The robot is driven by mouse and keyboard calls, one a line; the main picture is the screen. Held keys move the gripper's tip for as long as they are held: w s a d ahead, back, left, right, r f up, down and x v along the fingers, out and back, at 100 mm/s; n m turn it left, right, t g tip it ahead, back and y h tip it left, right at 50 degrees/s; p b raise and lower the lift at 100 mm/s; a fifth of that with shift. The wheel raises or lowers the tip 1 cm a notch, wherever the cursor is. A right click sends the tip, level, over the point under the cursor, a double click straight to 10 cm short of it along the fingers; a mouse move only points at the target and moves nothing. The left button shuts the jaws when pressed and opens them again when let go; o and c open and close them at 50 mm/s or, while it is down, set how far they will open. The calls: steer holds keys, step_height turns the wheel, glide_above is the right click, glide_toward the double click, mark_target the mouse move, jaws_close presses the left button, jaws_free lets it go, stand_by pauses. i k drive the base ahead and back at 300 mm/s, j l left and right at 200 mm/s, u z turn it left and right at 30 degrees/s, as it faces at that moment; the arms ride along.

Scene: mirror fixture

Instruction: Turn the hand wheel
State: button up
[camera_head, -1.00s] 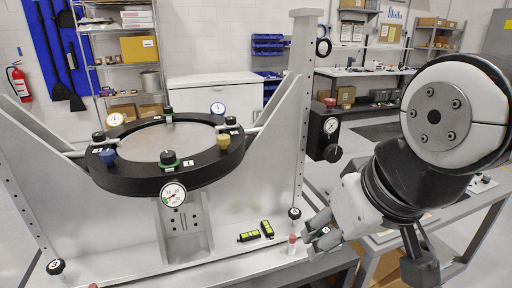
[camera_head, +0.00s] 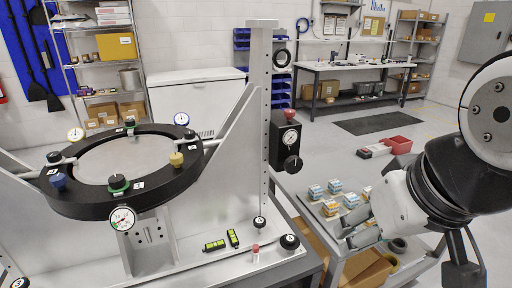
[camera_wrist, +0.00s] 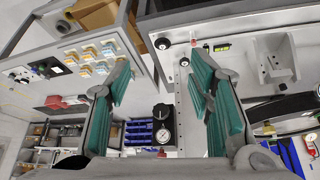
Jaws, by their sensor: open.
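The mirror fixture's black ring (camera_head: 80,205) stands at the left in the head view, with coloured knobs and gauges on it. A black box (camera_head: 280,150) on the fixture's right upright carries a gauge (camera_head: 290,137), a red knob (camera_head: 289,115) and a round black hand knob (camera_head: 292,164). I cannot tell surely whether this knob is the hand wheel. In the wrist view the black knob (camera_wrist: 160,111) shows between the fingers, farther off. My gripper (camera_head: 352,226) is open and empty, right of and below the box; its green-padded fingers (camera_wrist: 158,72) touch nothing.
A cart (camera_head: 338,255) with several small boxes (camera_head: 351,201) lies beneath my gripper. A black knob (camera_head: 290,242) and two yellow-black devices (camera_head: 233,238) sit on the fixture base. Open floor lies beyond the cart.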

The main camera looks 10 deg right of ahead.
mark_target(293, 164)
steer(key=i+j+z, duration=0.1)
steer(key=j, duration=1.35)
steer(key=i+z, duration=0.05)
steer(key=i, duration=0.05)
